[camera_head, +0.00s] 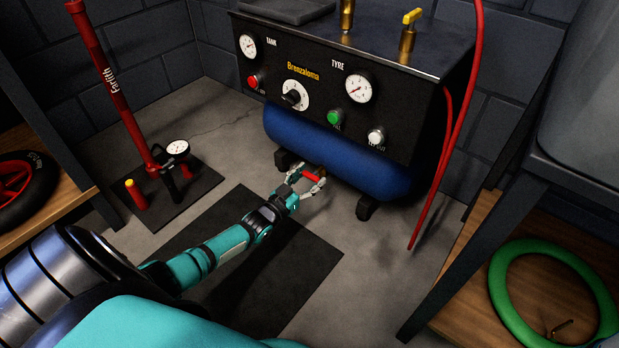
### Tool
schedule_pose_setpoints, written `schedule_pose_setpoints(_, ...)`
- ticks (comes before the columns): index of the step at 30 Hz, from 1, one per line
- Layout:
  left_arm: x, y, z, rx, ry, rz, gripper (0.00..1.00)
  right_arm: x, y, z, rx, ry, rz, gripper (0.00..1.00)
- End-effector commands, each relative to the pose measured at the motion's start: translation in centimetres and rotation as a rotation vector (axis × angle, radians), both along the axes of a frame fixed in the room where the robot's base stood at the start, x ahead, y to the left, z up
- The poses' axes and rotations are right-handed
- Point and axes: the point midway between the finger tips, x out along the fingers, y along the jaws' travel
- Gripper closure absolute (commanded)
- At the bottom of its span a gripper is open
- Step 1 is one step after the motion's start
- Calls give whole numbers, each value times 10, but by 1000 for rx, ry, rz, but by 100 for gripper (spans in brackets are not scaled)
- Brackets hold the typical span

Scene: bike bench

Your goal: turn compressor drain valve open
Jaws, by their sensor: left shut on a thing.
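The compressor has a black control panel (318,92) above a blue tank (335,152). A small red drain valve handle (312,176) shows low under the tank, near its left end. My left gripper (311,182) reaches in low in front of the tank and is shut on the red handle, with its fingers on either side. The valve body behind the handle is mostly hidden, so I cannot tell how far the valve is turned. My right gripper does not show.
A red floor pump (118,100) stands at the left on a black base. A red hose (430,200) hangs at the compressor's right. A wooden shelf with a green tyre (510,285) is at the right. A dark mat (290,285) lies on the floor under my left arm.

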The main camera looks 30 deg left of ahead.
Motion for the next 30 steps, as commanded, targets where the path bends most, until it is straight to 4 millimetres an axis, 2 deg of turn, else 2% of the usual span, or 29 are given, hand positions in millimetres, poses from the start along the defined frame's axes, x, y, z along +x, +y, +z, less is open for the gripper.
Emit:
schedule_pose_setpoints(1,0,0,0,0,0,0,53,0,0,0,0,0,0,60)
schedule_pose_setpoints(6,0,0,0,-1,0,1,74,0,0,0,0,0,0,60)
schedule_pose_setpoints(17,0,0,1,-64,5,0,74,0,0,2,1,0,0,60)
schedule_pose_setpoints(30,0,2,0,-412,34,0,74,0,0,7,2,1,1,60)
